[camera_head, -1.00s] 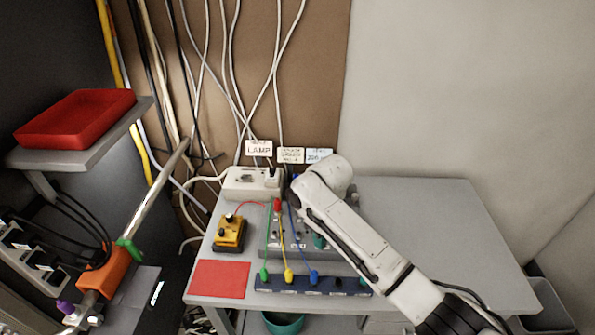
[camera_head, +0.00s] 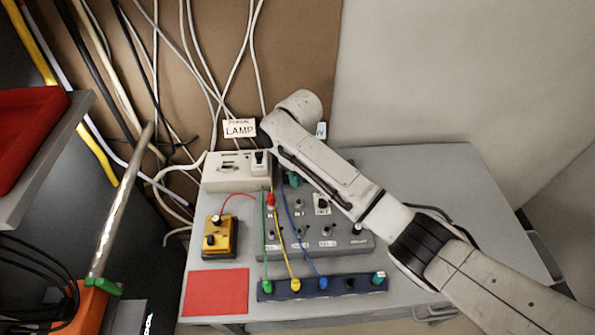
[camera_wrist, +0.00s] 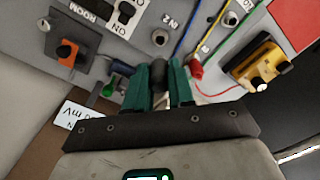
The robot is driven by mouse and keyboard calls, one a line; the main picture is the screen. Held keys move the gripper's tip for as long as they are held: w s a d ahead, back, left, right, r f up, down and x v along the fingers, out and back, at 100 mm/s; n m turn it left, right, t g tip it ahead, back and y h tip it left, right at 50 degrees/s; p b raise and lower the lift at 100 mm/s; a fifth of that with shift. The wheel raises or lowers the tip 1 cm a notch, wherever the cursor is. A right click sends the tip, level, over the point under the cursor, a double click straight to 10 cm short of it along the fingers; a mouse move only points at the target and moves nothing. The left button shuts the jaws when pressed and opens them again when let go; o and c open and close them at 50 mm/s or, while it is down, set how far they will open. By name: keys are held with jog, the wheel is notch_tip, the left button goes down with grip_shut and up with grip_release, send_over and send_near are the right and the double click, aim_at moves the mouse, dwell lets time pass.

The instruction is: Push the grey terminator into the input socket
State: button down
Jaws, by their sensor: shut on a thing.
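My gripper (camera_wrist: 158,82) has green fingers, shut on the grey terminator (camera_wrist: 159,98), of which only a little shows between them in the wrist view. A metal socket marked IN2 (camera_wrist: 160,37) lies on the grey panel just beyond the fingertips, apart from them in the picture. Another socket (camera_wrist: 230,18) is further right. In the head view my green fingertips (camera_head: 293,179) show at the back of the grey instrument box (camera_head: 350,238), behind my arm. The terminator is hidden there, and I cannot tell whether it touches a socket.
A red plug (camera_wrist: 195,68) with cables stands close right of my fingers. A yellow box (camera_head: 220,237), a red mat (camera_head: 217,292) and a dark blue plug strip (camera_head: 335,287) lie nearby. A white power box (camera_head: 236,170) is behind. The table's right side (camera_head: 460,200) is clear.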

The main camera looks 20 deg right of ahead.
jog(key=shift+f, duration=0.1)
jog(key=shift+f+b, duration=1.75)
jog(key=shift+f, duration=1)
jog(key=shift+p, duration=0.7)
jog(key=shift+s+f+b, duration=0.1)
jog(key=shift+f+b, duration=0.85)
jog(key=shift+f, duration=0.6)
jog(key=c, duration=0.9)
grip_release()
notch_tip(320, 180, up, 11)
jog(key=shift+f+b, duration=0.1)
jog(key=shift+b, duration=0.35)
